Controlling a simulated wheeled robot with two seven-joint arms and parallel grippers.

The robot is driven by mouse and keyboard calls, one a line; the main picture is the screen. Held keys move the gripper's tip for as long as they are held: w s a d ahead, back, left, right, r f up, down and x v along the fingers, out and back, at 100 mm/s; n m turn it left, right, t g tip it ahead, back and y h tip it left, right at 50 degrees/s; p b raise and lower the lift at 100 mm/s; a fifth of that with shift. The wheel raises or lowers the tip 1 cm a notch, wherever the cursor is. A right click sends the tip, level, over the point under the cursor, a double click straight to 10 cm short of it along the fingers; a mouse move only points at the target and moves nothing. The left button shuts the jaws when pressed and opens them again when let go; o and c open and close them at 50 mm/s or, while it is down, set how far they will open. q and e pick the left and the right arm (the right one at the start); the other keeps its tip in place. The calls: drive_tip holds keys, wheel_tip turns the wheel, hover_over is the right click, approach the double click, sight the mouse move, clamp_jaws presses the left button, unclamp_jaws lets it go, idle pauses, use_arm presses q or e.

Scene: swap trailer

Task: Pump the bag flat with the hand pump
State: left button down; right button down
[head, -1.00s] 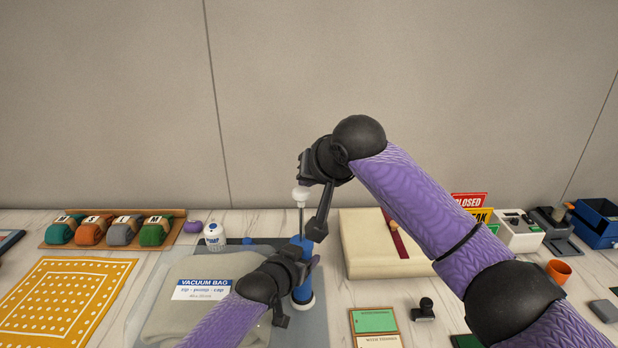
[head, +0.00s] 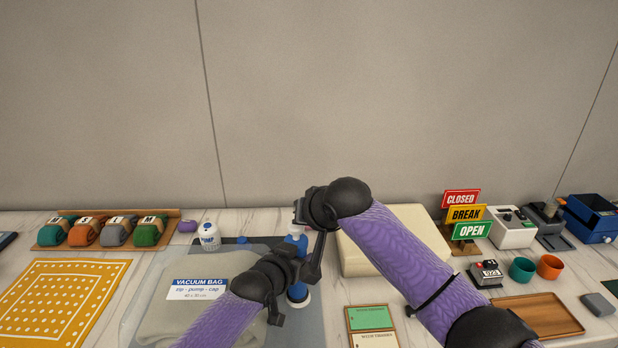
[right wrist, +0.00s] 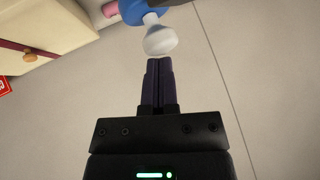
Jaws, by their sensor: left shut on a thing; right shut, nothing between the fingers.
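The vacuum bag (head: 180,324) lies on the table at lower left in the head view, with something soft and grey inside. The blue hand pump (head: 299,292) stands upright at the bag's right side. Its white knob (right wrist: 160,42) is low, close to the blue body. My left gripper (head: 293,266) is shut on the pump's body from the left. My right gripper (right wrist: 159,62) is shut and empty, its fingertips at the knob; I cannot tell whether they touch. It also shows above the pump in the head view (head: 300,214).
A cream box (head: 360,255) stands close right of the pump. A white-and-blue tub (head: 208,237) stands behind the bag. Rolled cloths in a wooden rack (head: 170,218) and a yellow dotted cloth (head: 65,300) lie left. Signs (head: 465,213) and cups (head: 550,267) stand right.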

drive_tip(key=w+r+v, duration=0.1)
drive_tip(key=w+v, duration=0.1)
drive_tip(key=v, duration=1)
drive_tip(key=shift+s+d+r, duration=0.2)
drive_tip(key=shift+s+r, duration=0.1)
drive_tip(key=shift+r, duration=0.3)
